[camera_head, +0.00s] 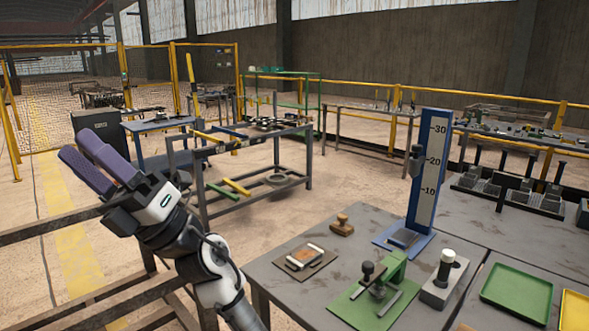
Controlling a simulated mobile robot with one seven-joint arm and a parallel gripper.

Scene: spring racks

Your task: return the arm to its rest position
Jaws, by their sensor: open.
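My gripper (76,147) is in the left part of the head view, at the end of my raised arm. Its two purple fingers point up and to the left, with a narrow gap between them. The jaws are open and nothing shows between them. The gripper is beyond the left edge of the grey worktable (272,272), in front of a rusty metal frame, and apart from everything on the table. My white and black arm links run from the bottom edge up to it. The rest of my arm is out of view.
The worktable holds a green press fixture (365,305), a blue stand with a height scale (425,175), a wooden stamp (342,225), a small plate with an orange piece (305,257) and a green tray (517,293). Rusty rails (50,228) lie behind the gripper.

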